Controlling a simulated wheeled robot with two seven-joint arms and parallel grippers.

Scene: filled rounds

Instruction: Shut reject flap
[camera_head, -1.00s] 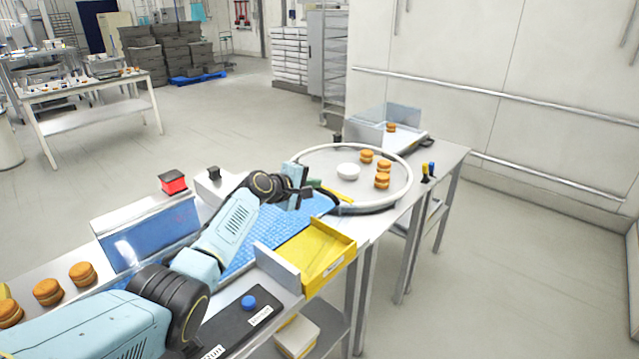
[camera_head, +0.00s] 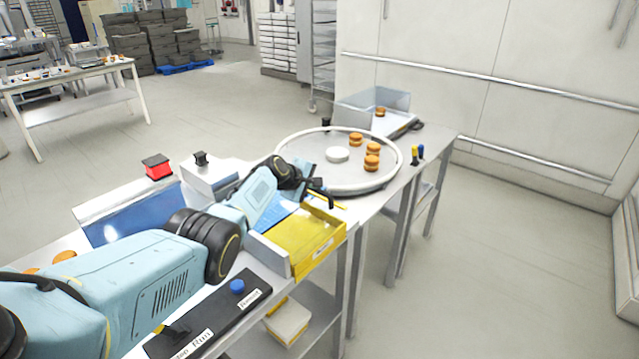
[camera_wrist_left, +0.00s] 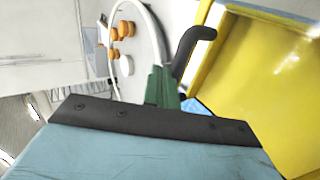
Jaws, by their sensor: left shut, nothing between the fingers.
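A narrow yellow strip (camera_head: 341,206), possibly the reject flap, lies at the turntable end of the blue belt (camera_head: 276,216). My left arm and gripper hide most of it, so I cannot tell its angle. My left gripper (camera_head: 326,194) is shut and empty, just above the far edge of the yellow bin (camera_head: 302,240); I cannot tell if it touches the strip. My right gripper is out of view.
A rimmed turntable (camera_head: 313,148) behind the gripper holds several orange-brown filled rounds and a white disc (camera_head: 337,154). A black panel (camera_head: 212,318) with a blue button (camera_head: 237,286) lies in front. Open floor is to the right.

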